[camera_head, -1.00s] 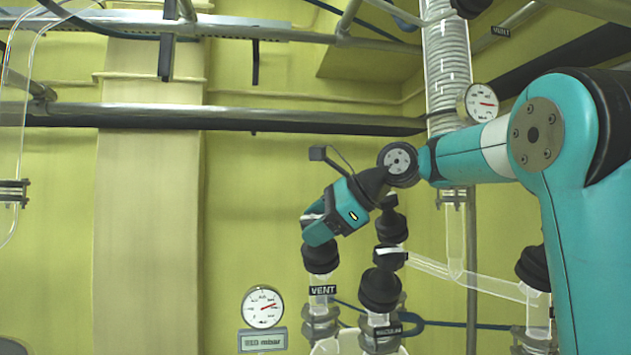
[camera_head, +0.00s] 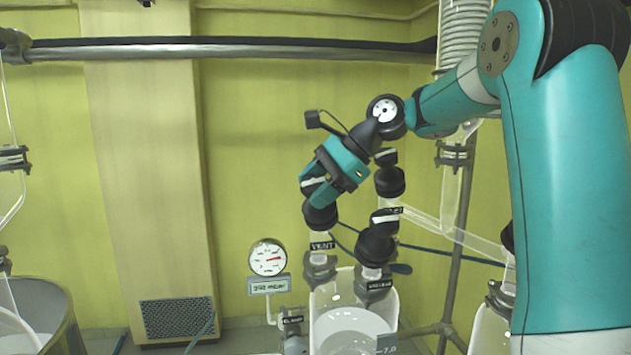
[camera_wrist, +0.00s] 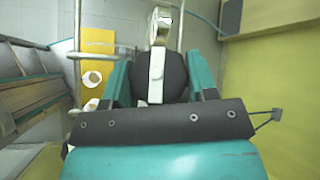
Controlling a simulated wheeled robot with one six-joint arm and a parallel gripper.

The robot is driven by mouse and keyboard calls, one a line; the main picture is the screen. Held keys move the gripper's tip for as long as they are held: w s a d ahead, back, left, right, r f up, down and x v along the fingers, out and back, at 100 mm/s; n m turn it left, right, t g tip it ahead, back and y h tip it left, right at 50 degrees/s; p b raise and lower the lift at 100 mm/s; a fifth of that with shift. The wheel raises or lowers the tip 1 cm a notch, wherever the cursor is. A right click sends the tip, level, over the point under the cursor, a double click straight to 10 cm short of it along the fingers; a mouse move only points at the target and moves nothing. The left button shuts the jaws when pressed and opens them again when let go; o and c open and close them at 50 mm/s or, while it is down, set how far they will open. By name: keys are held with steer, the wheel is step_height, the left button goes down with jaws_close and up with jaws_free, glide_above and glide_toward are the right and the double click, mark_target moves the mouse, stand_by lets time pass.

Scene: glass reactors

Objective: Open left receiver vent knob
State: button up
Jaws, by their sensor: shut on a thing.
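The vent knob (camera_head: 320,217) is a black round knob with a white stripe, above the "VENT" label (camera_head: 322,245) on the glass receiver (camera_head: 349,300). My gripper (camera_head: 316,188) comes down on it at a slant from the upper right and is shut on its top. In the wrist view the black knob (camera_wrist: 173,72), with a white bar across its middle, sits between the two teal fingers. The fingers hide part of its sides. How far the knob is turned cannot be told.
A second black valve (camera_head: 376,247) stands close to the right of the vent knob, with another black knob (camera_head: 390,181) above and behind. A round gauge (camera_head: 268,257) with a "950 mbar" display (camera_head: 269,286) is at the left.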

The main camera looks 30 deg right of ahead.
steer(key=o, duration=0.9)
steer(key=shift+f+b, duration=0.1)
steer(key=shift+b, duration=0.3)
